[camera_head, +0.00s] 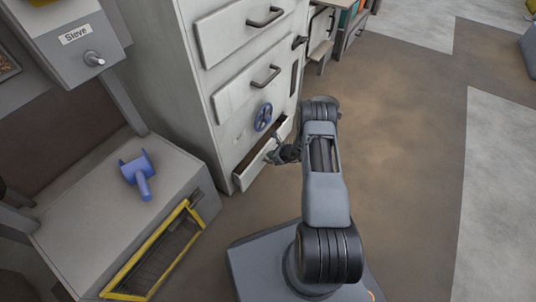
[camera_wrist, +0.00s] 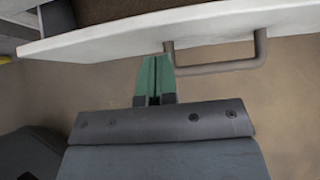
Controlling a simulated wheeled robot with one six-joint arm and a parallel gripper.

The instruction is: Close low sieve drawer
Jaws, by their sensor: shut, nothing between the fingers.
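The low drawer (camera_head: 253,170) at the bottom of the white cabinet stands partly open, with its dark inside showing behind the front panel. In the wrist view its pale front (camera_wrist: 110,38) crosses the top, with a grey bar handle (camera_wrist: 222,67) on it. My gripper (camera_head: 276,155) is at the drawer front in the head view. In the wrist view its green fingers (camera_wrist: 155,62) are together and empty, just left of the handle's left post, with the tips close to the front panel. I cannot tell whether they touch it.
Two upper drawers (camera_head: 247,30) of the cabinet are shut. A blue handwheel (camera_head: 263,117) sits above the low drawer. At left, a grey machine marked Sieve (camera_head: 75,34) stands over a bench with a blue part (camera_head: 138,172) and a yellow-framed opening (camera_head: 160,250). Floor at right is clear.

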